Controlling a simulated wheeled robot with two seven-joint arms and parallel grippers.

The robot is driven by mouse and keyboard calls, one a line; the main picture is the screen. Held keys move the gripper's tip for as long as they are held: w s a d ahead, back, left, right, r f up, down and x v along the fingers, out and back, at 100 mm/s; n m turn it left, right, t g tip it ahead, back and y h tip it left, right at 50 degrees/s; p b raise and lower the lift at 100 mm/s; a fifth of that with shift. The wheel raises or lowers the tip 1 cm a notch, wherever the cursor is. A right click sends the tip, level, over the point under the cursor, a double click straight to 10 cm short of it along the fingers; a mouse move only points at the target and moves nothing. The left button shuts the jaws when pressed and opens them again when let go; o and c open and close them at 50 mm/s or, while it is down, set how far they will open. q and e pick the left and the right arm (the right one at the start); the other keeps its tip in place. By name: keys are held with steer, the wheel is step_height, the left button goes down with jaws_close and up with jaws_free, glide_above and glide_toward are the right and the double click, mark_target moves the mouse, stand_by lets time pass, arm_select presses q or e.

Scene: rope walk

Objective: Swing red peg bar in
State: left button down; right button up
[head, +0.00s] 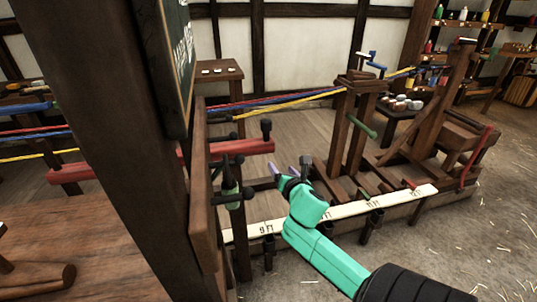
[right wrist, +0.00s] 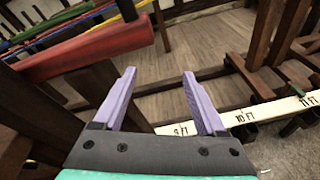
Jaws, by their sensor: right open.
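The red peg bar (head: 240,146) lies roughly level at a dark wooden stand, with a dark round-topped peg near its right end. Another red stretch shows left of the big post, which hides the part between. In the right wrist view the red bar (right wrist: 88,50) crosses the upper left, beyond and to the left of the fingers. My right gripper (head: 285,171) is just right of and slightly below the bar's right end. Its purple fingers (right wrist: 158,72) are spread with nothing between them, apart from the bar. My left gripper is in neither view.
A thick dark post (head: 110,130) blocks much of the left. Blue, red and yellow ropes (head: 290,98) run behind the bar to a wooden frame (head: 352,120). A white measuring strip (head: 345,208) runs along a low rail beneath my right arm.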

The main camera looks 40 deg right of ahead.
mark_target(267, 126)
steer(key=s+a+r+n+t+h, duration=0.1)
steer(key=a+r+n+t, duration=0.3)
steer(key=r, duration=0.7)
steer(key=shift+g, duration=0.6)
steer(key=x, duration=0.7)
steer(key=b+x, duration=0.1)
steer(key=x, duration=0.6)
steer(key=shift+s+d+f, duration=0.15)
steer(key=shift+s+d, duration=0.1)
steer(key=shift+d, duration=0.15)
jaws_close()
